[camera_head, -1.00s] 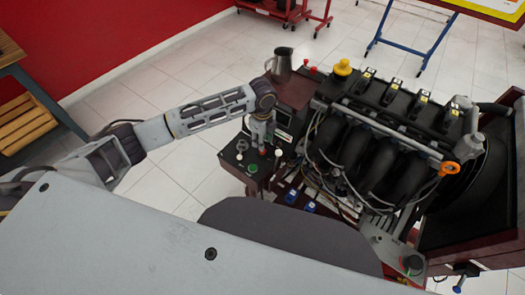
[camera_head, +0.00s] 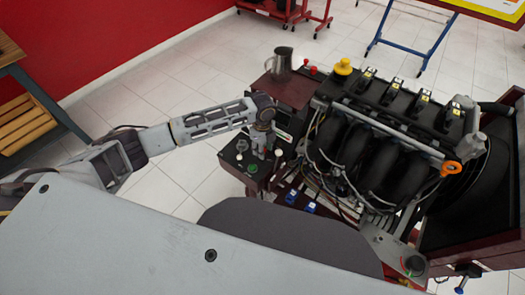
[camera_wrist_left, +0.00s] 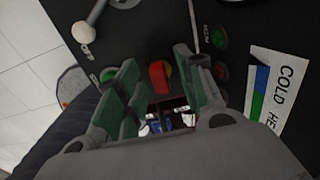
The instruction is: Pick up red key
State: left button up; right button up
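The red key (camera_wrist_left: 158,76) is on the dark control panel (camera_wrist_left: 140,35). In the left wrist view it shows between the green-padded fingers of my left gripper (camera_wrist_left: 163,82), with space on both sides. That gripper is open and points down at the panel. In the head view my left gripper (camera_head: 259,151) is low over the panel at the left of the engine trainer, and it mostly hides the key there. My right gripper is not in view.
A white-knobbed lever (camera_wrist_left: 84,32) and green buttons stand near the fingers. A "COLD" label (camera_wrist_left: 279,90) lies right.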

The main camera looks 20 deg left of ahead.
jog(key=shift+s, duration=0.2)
pick_arm(q)
jog(key=shift+c, duration=0.8)
grip_shut()
jog(key=shift+r, duration=0.15)
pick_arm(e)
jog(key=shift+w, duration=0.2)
pick_arm(q)
jog(key=shift+r, duration=0.6)
notch_tip(320, 180, up, 7)
jog(key=shift+f+p, duration=0.1)
jog(key=shift+p, duration=0.4)
jog(key=shift+r, duration=0.9)
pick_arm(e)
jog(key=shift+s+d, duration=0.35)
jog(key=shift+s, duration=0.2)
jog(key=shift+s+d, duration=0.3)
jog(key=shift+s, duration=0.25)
